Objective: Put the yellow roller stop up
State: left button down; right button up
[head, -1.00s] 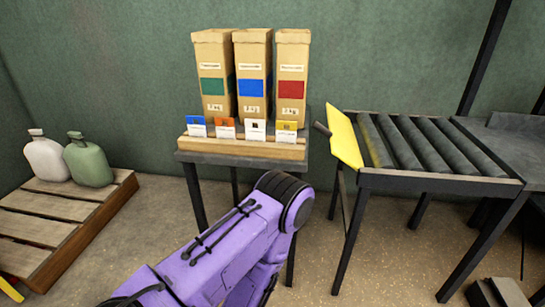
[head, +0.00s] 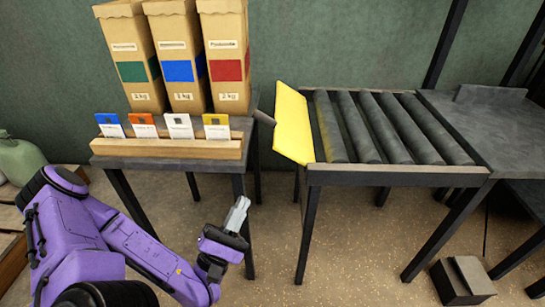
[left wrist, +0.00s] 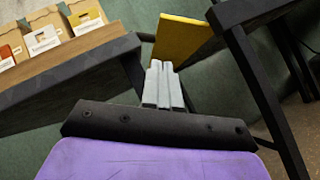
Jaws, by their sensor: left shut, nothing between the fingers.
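The yellow roller stop (head: 293,124) is a flat plate at the left end of the roller table, tilted outward to the left. A dark cylindrical handle (head: 264,118) sticks out on its left side. The stop also shows in the left wrist view (left wrist: 181,40), beyond the fingertips. My left gripper (head: 238,213) is shut and empty, with its grey fingers pointing up. It is below and left of the stop, in front of the box table, apart from both. It also shows in the left wrist view (left wrist: 158,70). My right gripper is in neither current view.
The roller table (head: 400,176) has several dark rollers and black legs. Left of it, a dark table (head: 165,163) bears three cardboard boxes (head: 178,60) and a wooden card holder (head: 165,146). A small dark box (head: 462,280) is on the floor at right.

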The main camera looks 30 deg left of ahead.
pick_arm(q)
jog(key=s+d+r+x, duration=0.1)
jog(key=x, duration=1)
jog(key=shift+d+r+p, duration=0.3)
jog(key=shift+r+p, duration=0.15)
jog(key=shift+r, duration=0.15)
jog(key=shift+w, duration=0.2)
